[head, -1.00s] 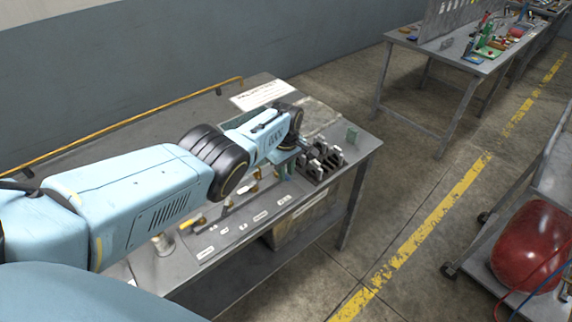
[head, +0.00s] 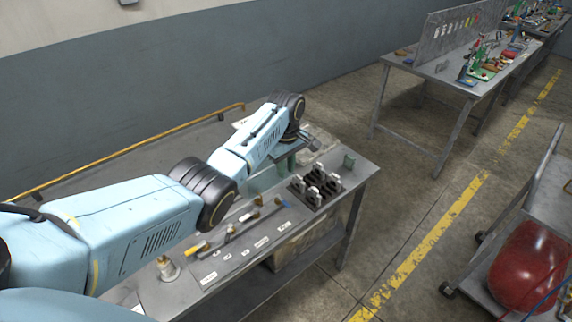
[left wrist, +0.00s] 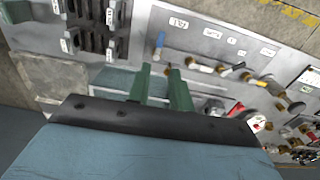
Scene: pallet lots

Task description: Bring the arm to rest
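My left arm reaches in from the left over a grey metal workbench (head: 215,270). In the head view my left gripper (head: 286,160) hangs below the black wrist joint, partly hidden by the arm, above the bench. In the left wrist view its two green fingers (left wrist: 161,88) stand apart with nothing visible between them. Tools with yellow and blue handles and brass fittings (left wrist: 232,70) lie beyond the fingertips on a labelled panel (left wrist: 205,38). My right gripper is not in view.
A black rack with light-topped pieces (head: 316,186) stands close to the right of the gripper. A yellow rail (head: 130,148) runs along the back. A cart holds a red tank (head: 528,268) at right. Open floor lies between.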

